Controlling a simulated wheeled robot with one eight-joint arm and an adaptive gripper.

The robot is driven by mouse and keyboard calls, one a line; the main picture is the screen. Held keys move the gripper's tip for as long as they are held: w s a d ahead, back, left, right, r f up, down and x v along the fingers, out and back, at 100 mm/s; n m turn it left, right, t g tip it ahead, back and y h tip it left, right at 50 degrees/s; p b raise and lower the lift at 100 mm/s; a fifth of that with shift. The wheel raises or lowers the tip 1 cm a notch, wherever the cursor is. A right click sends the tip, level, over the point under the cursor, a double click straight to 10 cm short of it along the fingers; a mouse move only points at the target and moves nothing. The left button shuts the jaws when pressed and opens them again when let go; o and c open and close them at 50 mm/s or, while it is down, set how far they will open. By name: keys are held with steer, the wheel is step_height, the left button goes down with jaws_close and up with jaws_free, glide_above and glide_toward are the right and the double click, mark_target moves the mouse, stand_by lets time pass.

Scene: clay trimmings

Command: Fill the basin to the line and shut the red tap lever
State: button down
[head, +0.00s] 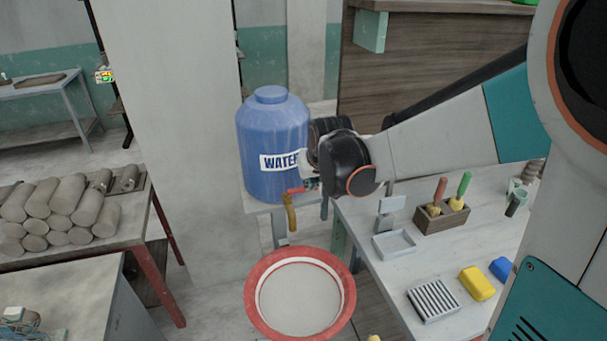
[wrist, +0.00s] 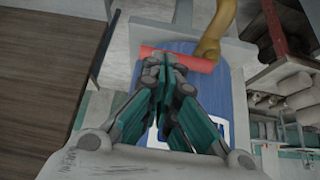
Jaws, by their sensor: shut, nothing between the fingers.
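A blue water jug (head: 270,135) with a "WATER" label stands on a small stand. Its brass tap (head: 291,216) points down, with a red lever (head: 296,190) on top. In the wrist view the red lever (wrist: 190,62) lies crosswise beside the brass tap (wrist: 216,32). My gripper (wrist: 164,62) is shut and empty, its tips at the lever's left part; I cannot tell whether they touch it. In the head view my wrist mostly hides the fingers. The red-rimmed basin (head: 258,318) sits below. I see no stream from the tap, and no fill line or water level is clear.
A workbench (head: 385,305) at the right holds a white tray (head: 394,246), a tool block (head: 441,219), a ribbed dish (head: 433,300) and yellow and blue blocks. A table with stacked clay logs (head: 65,200) stands left. Floor is open between that table and the basin.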

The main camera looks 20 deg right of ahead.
steer(key=shift+w+f, duration=0.25)
steer(key=shift+f, duration=0.05)
steer(key=shift+s, duration=0.35)
steer(key=s+p+v, duration=0.1)
steer(key=p+v, duration=0.4)
steer(key=v, duration=0.9)
steer(key=s+f+b, duration=0.5)
steer(key=s+f, duration=0.1)
steer(key=s, duration=0.3)
steer(key=s+a+f+b, duration=0.1)
steer(key=s+f+b, duration=0.4)
steer(key=s, duration=0.5)
steer(key=shift+s+a+f+b, duration=0.2)
steer(key=shift+s+f+b, duration=0.15)
